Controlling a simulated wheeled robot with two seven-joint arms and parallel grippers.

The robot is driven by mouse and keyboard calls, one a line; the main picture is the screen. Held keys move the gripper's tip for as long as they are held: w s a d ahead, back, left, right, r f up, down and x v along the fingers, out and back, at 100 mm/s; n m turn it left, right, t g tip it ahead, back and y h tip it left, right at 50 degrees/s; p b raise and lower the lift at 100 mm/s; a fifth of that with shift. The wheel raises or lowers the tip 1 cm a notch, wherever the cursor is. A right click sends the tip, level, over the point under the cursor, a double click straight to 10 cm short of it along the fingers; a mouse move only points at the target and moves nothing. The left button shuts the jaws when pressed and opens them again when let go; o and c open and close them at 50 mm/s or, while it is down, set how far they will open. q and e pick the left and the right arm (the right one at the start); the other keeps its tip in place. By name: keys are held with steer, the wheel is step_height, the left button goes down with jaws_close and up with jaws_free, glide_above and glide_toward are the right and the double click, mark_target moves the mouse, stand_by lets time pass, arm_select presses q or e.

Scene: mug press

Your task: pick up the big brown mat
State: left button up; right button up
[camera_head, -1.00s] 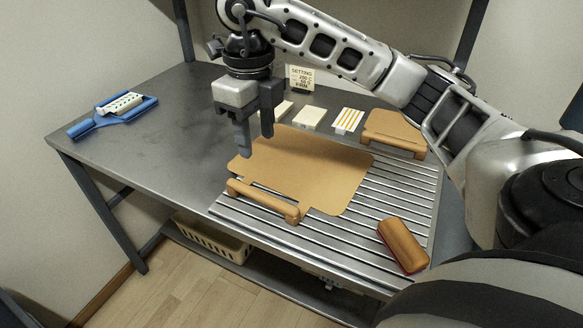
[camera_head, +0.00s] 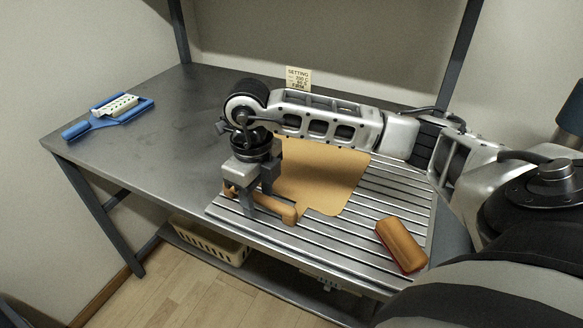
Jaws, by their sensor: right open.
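The big brown mat (camera_head: 325,178) lies flat on the slatted metal rack at the front of the table. Its raised handle bar (camera_head: 284,210) runs along the near left edge. My right gripper (camera_head: 258,208) points down over the left part of that handle and is open. Its fingers are low, at about the handle's height; I cannot tell whether they straddle it or touch it. My gripper and forearm hide the mat's left and far parts. My left gripper is not in view.
A brown roller-like block (camera_head: 401,245) lies on the rack (camera_head: 385,205) at the right. A blue tool with a white strip (camera_head: 112,115) lies at the far left. A setting sign (camera_head: 298,78) stands at the back. A cream basket (camera_head: 208,240) is below.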

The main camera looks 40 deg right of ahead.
jaws_close()
steer(key=shift+r, duration=0.15)
